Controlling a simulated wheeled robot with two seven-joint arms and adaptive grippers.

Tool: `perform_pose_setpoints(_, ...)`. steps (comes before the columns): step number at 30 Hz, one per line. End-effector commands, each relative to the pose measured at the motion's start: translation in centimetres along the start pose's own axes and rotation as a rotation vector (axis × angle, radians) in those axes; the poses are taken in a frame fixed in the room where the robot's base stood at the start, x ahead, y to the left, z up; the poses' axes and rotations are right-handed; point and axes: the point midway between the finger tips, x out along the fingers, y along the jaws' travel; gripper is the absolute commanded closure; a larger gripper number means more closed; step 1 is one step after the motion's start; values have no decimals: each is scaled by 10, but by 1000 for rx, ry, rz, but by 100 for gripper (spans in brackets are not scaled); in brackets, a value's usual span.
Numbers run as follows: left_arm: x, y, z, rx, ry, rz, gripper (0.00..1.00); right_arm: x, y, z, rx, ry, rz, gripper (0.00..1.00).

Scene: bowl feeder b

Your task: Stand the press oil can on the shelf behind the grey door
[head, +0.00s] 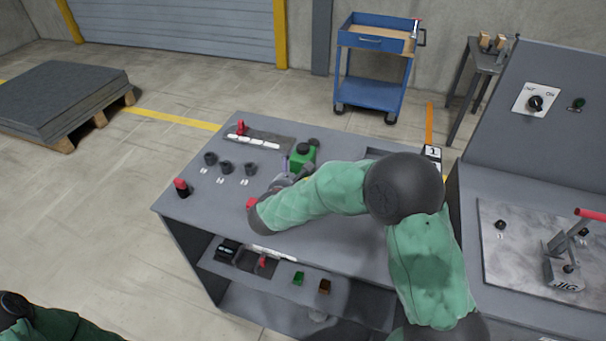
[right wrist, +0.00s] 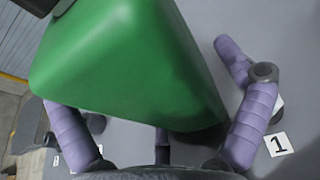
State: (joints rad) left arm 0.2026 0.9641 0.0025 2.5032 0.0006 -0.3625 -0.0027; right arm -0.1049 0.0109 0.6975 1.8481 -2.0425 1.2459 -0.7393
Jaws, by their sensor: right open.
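A green can with a dark cap, seemingly the press oil can (head: 301,157), stands upright on the grey workbench top. It fills much of the right wrist view (right wrist: 125,65). My right gripper (head: 286,179) is open at the near side of the can. In the right wrist view its purple fingers lie to either side of the green body, with a visible gap on the right. My right forearm hides part of the bench behind it. No grey door can be clearly told apart from the grey panels. My left gripper is out of view.
The workbench (head: 190,210) holds several black cups (head: 227,167), a red-topped item (head: 181,187) and a strip tray (head: 262,140). A lower shelf (head: 230,270) carries small parts. A control cabinet (head: 545,75) with a jig press (head: 568,262) stands right. A blue trolley (head: 372,92) is behind.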

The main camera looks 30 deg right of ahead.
Motion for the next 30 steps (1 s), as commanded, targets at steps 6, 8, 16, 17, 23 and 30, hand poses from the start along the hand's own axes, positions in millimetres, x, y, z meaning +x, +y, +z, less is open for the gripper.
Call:
perform_pose_setpoints(6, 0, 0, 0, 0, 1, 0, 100, 0, 0, 1, 0, 0, 0, 3)
perform_pose_setpoints(8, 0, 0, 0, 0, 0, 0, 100, 0, 0, 0, 0, 0, 0, 20)
perform_pose_setpoints(16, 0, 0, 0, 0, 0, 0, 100, 0, 0, 2, 2, -2, 0, 78)
perform_pose_setpoints(17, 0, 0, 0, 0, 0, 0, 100, 0, 0, 2, 2, -2, 0, 78)
perform_pose_setpoints(23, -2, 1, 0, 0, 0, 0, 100, -1, 0, 4, 2, -1, 0, 79)
perform_pose_setpoints(30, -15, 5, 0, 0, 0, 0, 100, -12, 0, 39, 6, -5, 0, 79)
